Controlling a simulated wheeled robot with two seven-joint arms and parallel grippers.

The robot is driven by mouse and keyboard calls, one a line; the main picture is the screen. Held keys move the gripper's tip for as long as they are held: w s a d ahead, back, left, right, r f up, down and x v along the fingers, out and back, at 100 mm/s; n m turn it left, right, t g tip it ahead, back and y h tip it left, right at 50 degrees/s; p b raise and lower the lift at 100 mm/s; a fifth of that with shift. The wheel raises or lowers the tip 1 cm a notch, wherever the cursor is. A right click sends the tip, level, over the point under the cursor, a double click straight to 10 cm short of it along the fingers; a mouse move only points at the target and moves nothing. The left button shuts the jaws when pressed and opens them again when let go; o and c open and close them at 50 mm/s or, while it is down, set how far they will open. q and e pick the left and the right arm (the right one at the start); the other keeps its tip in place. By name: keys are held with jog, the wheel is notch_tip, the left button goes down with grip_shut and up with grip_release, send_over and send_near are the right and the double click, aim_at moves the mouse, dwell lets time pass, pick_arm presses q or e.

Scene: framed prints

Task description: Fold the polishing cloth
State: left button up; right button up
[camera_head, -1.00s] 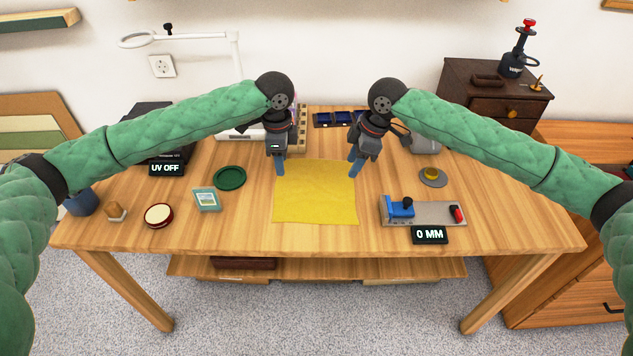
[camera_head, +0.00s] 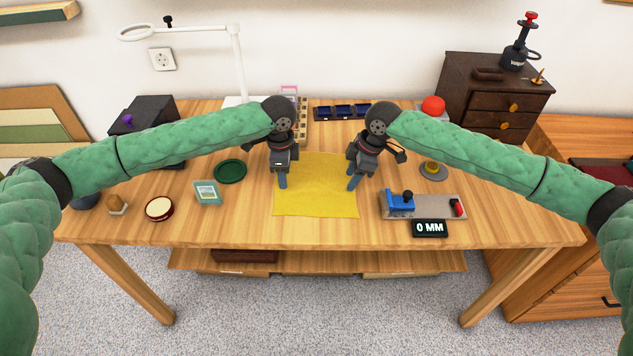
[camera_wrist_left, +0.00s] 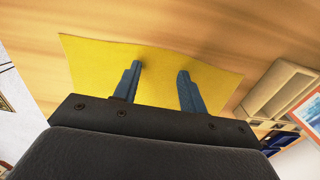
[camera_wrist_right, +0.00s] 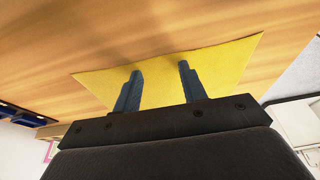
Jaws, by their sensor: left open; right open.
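The yellow polishing cloth (camera_head: 315,200) lies flat and spread out on the middle of the wooden table. My left gripper (camera_head: 283,183) is over the cloth's left side, and my right gripper (camera_head: 352,184) is over its right side. In the left wrist view, the open left fingers (camera_wrist_left: 160,80) point down at the cloth (camera_wrist_left: 85,62) with nothing between them. In the right wrist view, the open right fingers (camera_wrist_right: 160,78) are likewise empty above the cloth (camera_wrist_right: 230,62). I cannot tell whether the fingertips touch the cloth.
Left of the cloth are a green round dish (camera_head: 230,171), a small framed print (camera_head: 207,192) and a red-rimmed round tin (camera_head: 159,208). Right are a blue-handled tool on a grey plate (camera_head: 430,205) and a "0 MM" display (camera_head: 430,228). Blue trays (camera_head: 343,112) stand behind.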

pick_arm(q)
jog(key=shift+f, duration=0.2)
pick_arm(e)
jog(key=shift+f, duration=0.15)
pick_arm(q)
jog(key=shift+r, duration=0.1)
jog(key=shift+c, duration=0.9)
pick_arm(e)
jog(key=shift+c, duration=0.9)
pick_arm(q)
grip_shut()
pick_arm(e)
grip_shut()
pick_arm(q)
jog(key=shift+r, duration=0.2)
pick_arm(e)
jog(key=shift+r, duration=0.25)
